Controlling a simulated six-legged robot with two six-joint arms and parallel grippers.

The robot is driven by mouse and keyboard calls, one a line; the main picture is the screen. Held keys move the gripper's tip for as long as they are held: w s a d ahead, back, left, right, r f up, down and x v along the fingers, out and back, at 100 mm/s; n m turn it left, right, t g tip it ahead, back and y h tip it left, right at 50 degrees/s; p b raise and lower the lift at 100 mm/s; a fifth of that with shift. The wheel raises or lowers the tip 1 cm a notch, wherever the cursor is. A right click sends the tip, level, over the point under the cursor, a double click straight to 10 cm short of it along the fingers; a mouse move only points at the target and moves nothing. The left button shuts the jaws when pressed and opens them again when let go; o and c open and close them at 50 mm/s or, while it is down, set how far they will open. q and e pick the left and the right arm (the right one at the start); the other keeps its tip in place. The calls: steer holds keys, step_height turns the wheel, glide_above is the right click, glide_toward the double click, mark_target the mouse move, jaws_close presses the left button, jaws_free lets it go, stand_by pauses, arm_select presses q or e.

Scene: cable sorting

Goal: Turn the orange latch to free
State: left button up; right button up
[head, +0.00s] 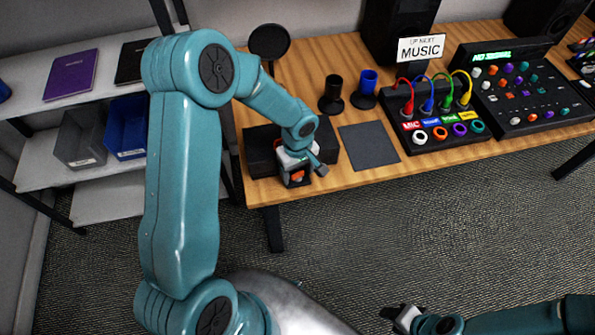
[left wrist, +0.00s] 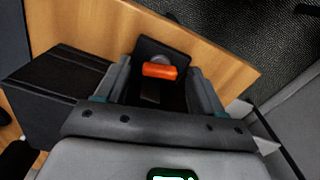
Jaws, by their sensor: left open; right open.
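The orange latch (head: 297,177) shows at the front of the black box (head: 262,158), near the table's front edge. In the left wrist view the latch (left wrist: 159,71) is a short orange bar lying crosswise over a grey round hub on a black plate (left wrist: 150,48). My left gripper (head: 300,172) is open over it. In the wrist view its fingers (left wrist: 160,78) stand on either side of the latch, with a gap to each side. My right gripper (head: 395,314) is open and empty, low over the floor, far from the table.
A dark square mat (head: 369,146) lies right of the black box. Black and blue cups (head: 369,82) stand behind it. A cable panel (head: 435,125) with coloured plugs and a mixer (head: 520,90) stand further right. A shelf (head: 100,185) with bins is at the left.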

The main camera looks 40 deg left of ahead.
arm_select(q)
steer(key=shift+f, duration=0.1)
steer(key=c, duration=1.1)
steer(key=shift+o, duration=0.2)
steer(key=shift+f+m+b, duration=0.1)
steer(key=shift+m+b, duration=0.4)
steer(key=shift+b, duration=0.05)
steer(key=shift+m+b, duration=0.3)
steer(key=shift+m, duration=0.7)
steer(key=shift+r, duration=0.2)
